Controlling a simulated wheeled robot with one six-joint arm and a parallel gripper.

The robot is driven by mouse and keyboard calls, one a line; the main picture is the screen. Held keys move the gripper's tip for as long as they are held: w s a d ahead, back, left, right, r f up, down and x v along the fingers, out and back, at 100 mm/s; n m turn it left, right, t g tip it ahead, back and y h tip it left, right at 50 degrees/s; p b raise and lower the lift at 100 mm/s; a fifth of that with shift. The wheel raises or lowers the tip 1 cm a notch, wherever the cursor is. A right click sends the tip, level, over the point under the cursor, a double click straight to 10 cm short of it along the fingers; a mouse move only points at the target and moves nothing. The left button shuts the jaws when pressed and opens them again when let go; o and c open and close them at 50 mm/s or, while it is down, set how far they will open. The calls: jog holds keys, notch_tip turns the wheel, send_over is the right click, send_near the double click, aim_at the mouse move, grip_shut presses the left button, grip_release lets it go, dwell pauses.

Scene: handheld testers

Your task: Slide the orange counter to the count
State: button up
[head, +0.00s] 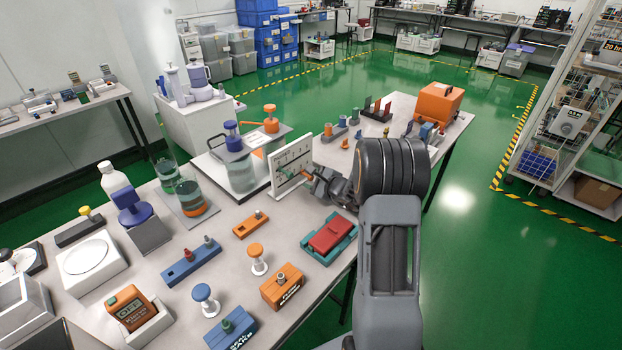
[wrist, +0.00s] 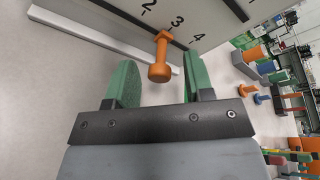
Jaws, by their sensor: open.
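The white number board (head: 292,165) stands upright on the bench, with a dark slot across its face. In the wrist view, the board (wrist: 215,20) shows the printed numbers 2, 3 and 4. The orange counter (wrist: 160,58) is a knob that sticks out from the slot, close to the 3. My gripper (wrist: 160,80) is open, its green fingers on either side of the counter with a visible gap on each side. In the head view, my gripper (head: 291,179) is at the board's face, and the counter is too small to make out clearly there.
A red block in a teal tray (head: 330,237) and an orange box (head: 282,287) lie on the near bench. A glass container with a blue-capped top (head: 240,165) stands behind the board. An orange case (head: 438,103) is at the far end.

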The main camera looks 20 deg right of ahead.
jog(key=shift+w+a+f, duration=0.1)
jog(key=shift+w, duration=0.2)
grip_shut()
dwell(0.4)
